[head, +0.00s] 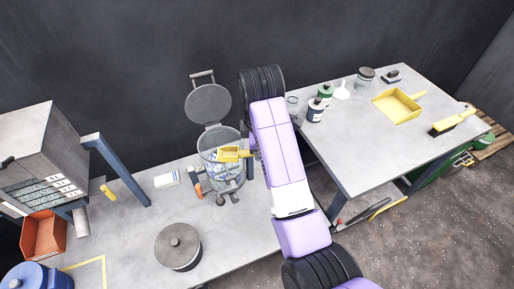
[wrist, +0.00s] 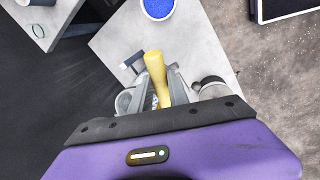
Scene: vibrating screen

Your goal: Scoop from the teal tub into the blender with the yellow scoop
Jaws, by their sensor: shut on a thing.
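The yellow scoop (head: 230,154) is held over the mouth of a round metal vessel (head: 222,174), whose hinged lid (head: 208,104) stands open; this looks like the blender. Pale and bluish contents show inside. My gripper (head: 250,154) is shut on the scoop, right of the vessel's rim. In the wrist view the yellow scoop (wrist: 156,75) sits between the fingers; whether it carries anything cannot be told. No clearly teal tub shows. A blue container (head: 38,277) is partly cut off at the lower left of the head view. A round container with blue contents (wrist: 158,8) shows in the wrist view.
A grey machine (head: 35,150) stands left, above an orange bin (head: 43,236). A lidded round pot (head: 178,247) sits on the grey bench (head: 240,240). The right table (head: 385,145) holds bottles (head: 316,110), a yellow dustpan (head: 398,105) and a brush (head: 448,125). Bench space around the pot is clear.

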